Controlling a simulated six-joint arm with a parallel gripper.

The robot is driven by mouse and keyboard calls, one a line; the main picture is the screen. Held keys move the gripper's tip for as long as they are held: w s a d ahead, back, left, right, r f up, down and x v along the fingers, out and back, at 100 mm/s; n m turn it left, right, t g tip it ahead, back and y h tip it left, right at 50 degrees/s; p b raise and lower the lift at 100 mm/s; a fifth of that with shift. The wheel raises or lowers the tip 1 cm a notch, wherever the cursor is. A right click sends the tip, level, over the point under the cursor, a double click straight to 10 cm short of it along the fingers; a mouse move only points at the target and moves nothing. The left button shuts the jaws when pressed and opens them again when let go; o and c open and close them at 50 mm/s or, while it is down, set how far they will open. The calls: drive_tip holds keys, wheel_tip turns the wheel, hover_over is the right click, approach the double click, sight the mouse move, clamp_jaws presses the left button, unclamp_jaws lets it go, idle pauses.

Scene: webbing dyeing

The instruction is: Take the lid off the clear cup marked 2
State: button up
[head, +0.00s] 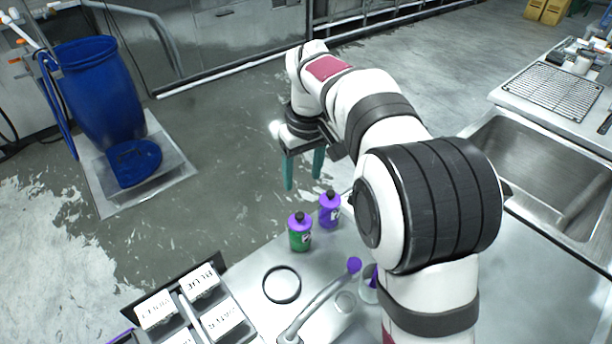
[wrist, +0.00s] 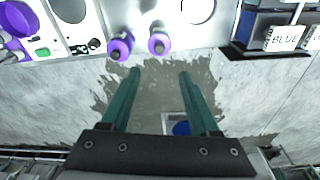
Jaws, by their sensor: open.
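No cup marked 2 can be made out for certain. In the head view a clear, cup-like vessel (head: 369,287) with purple in it shows beside my arm, partly hidden by it; no number or lid is readable. In the wrist view a round purple thing (wrist: 14,22) is cut off at the upper left, and I cannot tell whether it is the cup. My gripper (head: 304,172) has teal fingers pointing down, spread apart and empty, beyond the far edge of the metal table. In the wrist view my gripper (wrist: 160,72) has only floor between its fingers.
Two purple-topped bottles with black caps, a nearer one (head: 300,234) and a farther one (head: 330,209), stand at the table's far edge. A black-rimmed round dish (head: 282,285) and a bent tube are nearby. Labelled bins (head: 220,320) are at lower left, a sink (head: 545,180) at right.

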sight(300, 215)
drive_tip(key=f, duration=0.4)
drive_tip(key=w+f, duration=0.1)
drive_tip(key=f, duration=0.4)
drive_tip(key=a+f, duration=0.1)
drive_tip(key=f, duration=0.3)
drive_tip(key=shift+w+f, duration=0.3)
drive_tip(key=shift+f, duration=0.1)
clamp_jaws()
